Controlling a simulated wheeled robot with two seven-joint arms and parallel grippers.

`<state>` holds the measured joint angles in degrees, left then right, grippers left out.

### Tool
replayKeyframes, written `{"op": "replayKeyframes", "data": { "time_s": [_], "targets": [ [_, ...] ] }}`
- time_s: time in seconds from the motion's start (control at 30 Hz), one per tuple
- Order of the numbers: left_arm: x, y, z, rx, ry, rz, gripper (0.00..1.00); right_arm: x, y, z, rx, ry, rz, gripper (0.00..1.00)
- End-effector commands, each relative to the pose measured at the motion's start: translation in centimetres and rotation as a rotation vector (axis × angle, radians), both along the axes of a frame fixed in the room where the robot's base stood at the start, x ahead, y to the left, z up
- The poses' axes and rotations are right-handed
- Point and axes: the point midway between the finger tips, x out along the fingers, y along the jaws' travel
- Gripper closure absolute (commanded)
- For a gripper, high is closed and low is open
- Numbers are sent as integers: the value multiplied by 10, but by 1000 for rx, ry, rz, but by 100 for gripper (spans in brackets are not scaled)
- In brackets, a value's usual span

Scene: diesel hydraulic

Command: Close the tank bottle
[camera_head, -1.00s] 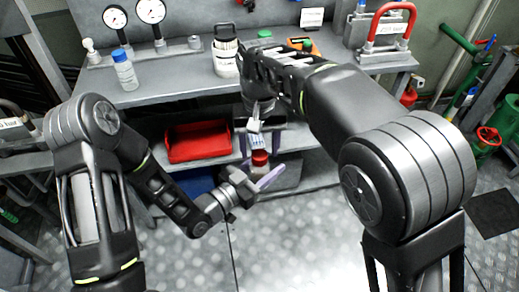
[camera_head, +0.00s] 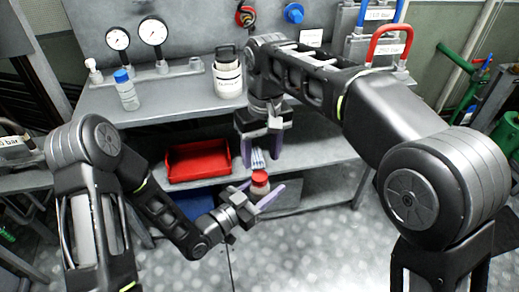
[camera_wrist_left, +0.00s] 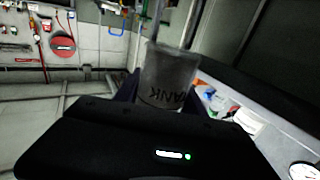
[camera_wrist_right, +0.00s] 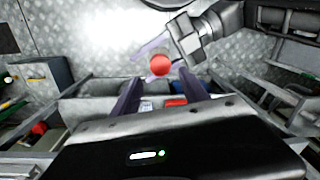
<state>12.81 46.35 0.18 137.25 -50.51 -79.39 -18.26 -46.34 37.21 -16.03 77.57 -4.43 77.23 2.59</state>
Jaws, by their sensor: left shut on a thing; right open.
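The tank bottle (camera_wrist_left: 168,75) is grey, and its TANK label reads upside down in the left wrist view. My left gripper (camera_head: 262,190) is shut on it. A red cap (camera_head: 260,178) shows at the bottle's top in the head view and from above in the right wrist view (camera_wrist_right: 160,65). I cannot tell whether it is seated fully. My right gripper (camera_head: 260,150) is open, fingers pointing down, above the red cap and apart from it. Nothing is between its fingers (camera_wrist_right: 165,95).
The workbench (camera_head: 175,100) behind carries two gauges, a small blue-capped bottle (camera_head: 125,90) and a larger white bottle with a dark top (camera_head: 228,75). A red tray (camera_head: 203,163) sits on the lower shelf. The floor in front is clear.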

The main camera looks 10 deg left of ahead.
Motion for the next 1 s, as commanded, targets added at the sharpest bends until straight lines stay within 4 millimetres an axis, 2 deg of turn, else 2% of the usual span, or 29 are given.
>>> {"op": "replayKeyframes", "data": {
  "time_s": [0.13, 0.3, 0.77, 1.0],
  "targets": [
    [0, 0, 0, -1, -1, 0, 100, -4, 6, 16, -7, -28, 322, 48],
    [0, 0, 0, -1, -1, 0, 100, -6, 3, 20, -36, -36, 535, 48],
    [0, 0, 0, -1, -1, 0, 100, -6, 2, 17, -37, -34, 571, 48],
    [0, 0, 0, -1, -1, 0, 100, -6, 1, -2, -36, -29, 568, 48]
  ]
}}
